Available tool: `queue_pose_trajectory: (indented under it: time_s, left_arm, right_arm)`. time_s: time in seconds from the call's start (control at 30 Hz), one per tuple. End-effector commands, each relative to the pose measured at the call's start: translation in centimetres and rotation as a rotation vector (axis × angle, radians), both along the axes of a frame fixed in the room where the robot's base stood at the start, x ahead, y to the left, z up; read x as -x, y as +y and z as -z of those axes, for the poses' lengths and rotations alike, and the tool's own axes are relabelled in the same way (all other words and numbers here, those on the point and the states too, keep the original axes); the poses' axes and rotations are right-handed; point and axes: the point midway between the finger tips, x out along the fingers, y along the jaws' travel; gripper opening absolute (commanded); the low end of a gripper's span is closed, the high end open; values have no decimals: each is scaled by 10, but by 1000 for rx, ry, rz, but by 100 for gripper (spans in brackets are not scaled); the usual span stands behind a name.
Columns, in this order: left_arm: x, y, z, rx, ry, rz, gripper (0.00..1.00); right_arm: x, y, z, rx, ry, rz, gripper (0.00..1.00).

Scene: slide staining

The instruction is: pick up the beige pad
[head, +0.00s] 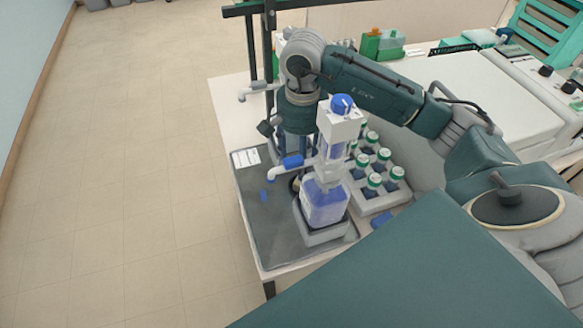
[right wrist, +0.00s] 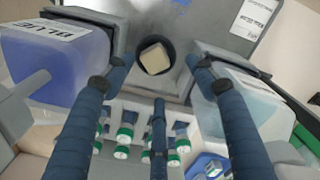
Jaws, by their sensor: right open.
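The beige pad (right wrist: 154,58) lies in a dark round dish (right wrist: 170,69) on the grey mat in the right wrist view. My right gripper (right wrist: 160,68) is open and empty, its blue fingers spread either side of the dish, with another finger in front. The pad lies between the fingertips, apart from them. In the head view my right arm reaches in from the right, and its gripper points down behind the dispenser bottle; the pad is hidden there. My left gripper is not in view.
A blue-liquid bottle (right wrist: 58,62) and a pale-liquid bottle (right wrist: 242,98) flank the gripper closely. A rack of green-capped bottles (head: 366,201) stands beside the blue bottle (head: 324,203). The mat's left part (head: 256,212) is mostly clear.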

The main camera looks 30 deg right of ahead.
Motion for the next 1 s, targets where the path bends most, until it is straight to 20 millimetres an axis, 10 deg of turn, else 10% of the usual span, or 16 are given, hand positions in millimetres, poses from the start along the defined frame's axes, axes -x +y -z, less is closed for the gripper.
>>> queue_pose_trajectory:
  time_s: [0.4,0.87,1.0]
  left_arm:
    - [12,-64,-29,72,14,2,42]
    - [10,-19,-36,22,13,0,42]
    - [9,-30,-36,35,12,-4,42]
  right_arm:
    - [4,5,42,-2,7,1,56]
    - [3,4,75,2,0,2,56]
    - [3,4,75,2,0,2,32]
